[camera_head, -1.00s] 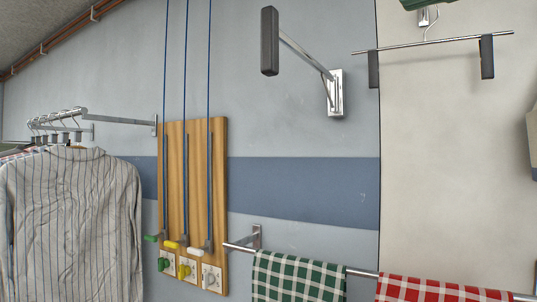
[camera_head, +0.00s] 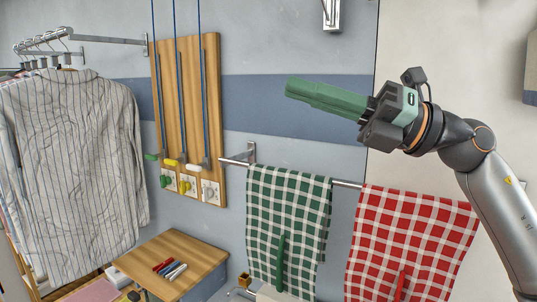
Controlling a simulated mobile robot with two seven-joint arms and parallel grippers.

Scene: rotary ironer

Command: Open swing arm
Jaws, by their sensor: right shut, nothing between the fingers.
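My right gripper (camera_head: 292,88) comes in from the right with its long green fingers shut and empty, pointing left in front of the wall. A silver wall bracket (camera_head: 331,14) shows at the top edge, above the gripper. The bracket carried a metal arm with a dark grip a second ago; that arm is now out of the picture, so I cannot tell how it stands. The gripper is apart from the bracket. My left gripper is not in view.
A rail with green (camera_head: 288,215) and red (camera_head: 412,240) checked cloths runs below the gripper. A wooden board (camera_head: 210,110) with cords and coloured knobs hangs to the left.

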